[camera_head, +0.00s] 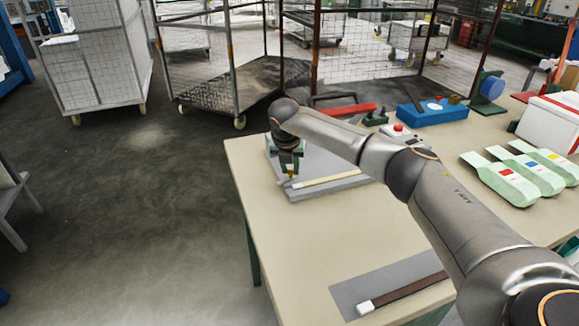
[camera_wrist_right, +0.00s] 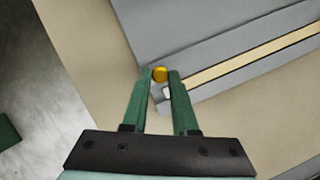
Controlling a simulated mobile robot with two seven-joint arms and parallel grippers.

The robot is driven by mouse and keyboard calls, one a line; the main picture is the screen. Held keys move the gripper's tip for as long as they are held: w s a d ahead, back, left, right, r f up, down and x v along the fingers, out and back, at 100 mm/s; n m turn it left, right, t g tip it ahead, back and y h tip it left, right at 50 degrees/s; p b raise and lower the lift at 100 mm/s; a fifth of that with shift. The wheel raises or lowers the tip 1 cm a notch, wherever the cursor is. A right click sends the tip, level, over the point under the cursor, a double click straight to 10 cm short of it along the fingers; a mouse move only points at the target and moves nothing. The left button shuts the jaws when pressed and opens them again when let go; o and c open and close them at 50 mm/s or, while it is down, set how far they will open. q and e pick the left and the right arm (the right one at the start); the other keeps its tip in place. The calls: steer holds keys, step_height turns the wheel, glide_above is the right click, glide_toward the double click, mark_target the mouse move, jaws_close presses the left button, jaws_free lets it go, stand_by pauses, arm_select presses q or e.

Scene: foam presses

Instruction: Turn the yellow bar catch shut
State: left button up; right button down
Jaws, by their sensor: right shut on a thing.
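My right gripper (camera_head: 290,172) points down at the near left corner of a grey press plate (camera_head: 330,190) on the table. The rest of the catch is hidden or too small to tell. A small white piece (camera_wrist_right: 167,91) shows just below the knob between the fingers. A pale strip (camera_wrist_right: 250,62) runs along the plate beside the gripper. My left gripper is not in view.
On the beige table (camera_head: 300,235), a dark bar with a white end (camera_head: 365,308) lies on a grey mat at the front. Several pale green tools (camera_head: 505,184) lie at the right. A blue box (camera_head: 432,111) and red bar (camera_head: 345,110) are behind. The table's left middle is clear.

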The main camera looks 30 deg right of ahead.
steer(key=n, duration=0.1)
steer(key=n+y, duration=0.1)
steer(key=n, duration=0.1)
steer(key=n+t, duration=0.1)
steer(key=shift+s+d+n+y, duration=0.1)
steer(key=shift+d+n+y, duration=0.15)
steer(key=shift+n+y, duration=0.05)
steer(key=n+y, duration=0.1)
steer(key=n, duration=0.2)
steer(key=shift+d+n, duration=0.15)
steer(key=shift+n, duration=0.25)
steer(key=n+y, duration=0.1)
steer(key=n, duration=0.2)
steer(key=shift+d+y, duration=0.1)
steer(key=shift+y, duration=0.3)
steer(key=shift+d+n+y+b, duration=0.1)
steer(key=shift+n+y+b, duration=0.4)
steer(key=shift+n, duration=1.1)
steer(key=shift+g, duration=0.3)
steer(key=c, duration=0.7)
jaws_free()
